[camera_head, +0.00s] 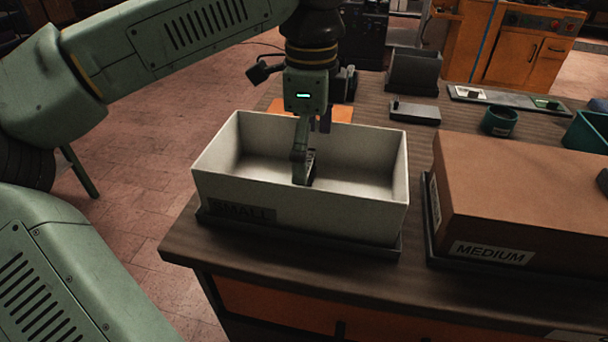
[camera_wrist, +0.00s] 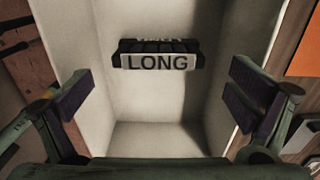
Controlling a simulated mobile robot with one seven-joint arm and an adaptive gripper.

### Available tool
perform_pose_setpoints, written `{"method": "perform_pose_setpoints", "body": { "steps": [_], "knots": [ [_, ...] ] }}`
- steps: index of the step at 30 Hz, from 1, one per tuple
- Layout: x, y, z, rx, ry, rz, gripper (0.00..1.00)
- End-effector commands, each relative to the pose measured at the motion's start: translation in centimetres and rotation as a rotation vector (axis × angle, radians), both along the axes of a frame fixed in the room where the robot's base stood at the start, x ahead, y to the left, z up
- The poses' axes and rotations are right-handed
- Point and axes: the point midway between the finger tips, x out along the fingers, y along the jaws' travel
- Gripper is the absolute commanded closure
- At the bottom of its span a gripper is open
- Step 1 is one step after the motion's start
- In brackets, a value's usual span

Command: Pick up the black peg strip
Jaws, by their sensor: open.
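A black ribbed strip (camera_wrist: 158,47) with a white LONG label lies on the floor of the white bin (camera_wrist: 130,105); it looks like the black peg strip. In the head view the white bin (camera_head: 300,216), marked SMALL, stands at the table's front left. My gripper (camera_head: 312,150) reaches down into this bin. In the wrist view my gripper (camera_wrist: 160,95) is open, its dark pads wide apart, with nothing between them. The strip lies beyond the fingers, near the top of that view. In the head view the strip is mostly hidden; a small dark patch shows by the fingertip.
A brown box (camera_head: 520,200) marked MEDIUM stands right of the bin. Behind are a grey block (camera_head: 415,113), a green cup (camera_head: 500,121), a green bin (camera_head: 588,132), a dark bin (camera_head: 413,72) and an orange mat (camera_head: 341,115). The bin walls surround my fingers.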

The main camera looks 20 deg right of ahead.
Motion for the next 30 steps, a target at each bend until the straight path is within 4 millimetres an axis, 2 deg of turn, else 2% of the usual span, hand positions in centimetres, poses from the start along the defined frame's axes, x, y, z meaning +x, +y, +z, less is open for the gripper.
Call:
{"method": "perform_pose_setpoints", "body": {
  "steps": [5, 13, 22, 30],
  "knots": [
    [0.0, 0.2, -1.3, -0.002, 0.004, -0.003, 0.00],
    [0.1, 0.5, -4.9, -0.003, 0.001, -0.004, 0.00],
    [0.1, 0.5, -5.6, -0.003, -0.001, -0.002, 0.00],
    [0.1, 0.5, -5.5, -0.003, -0.001, -0.002, 0.18]
  ]
}}
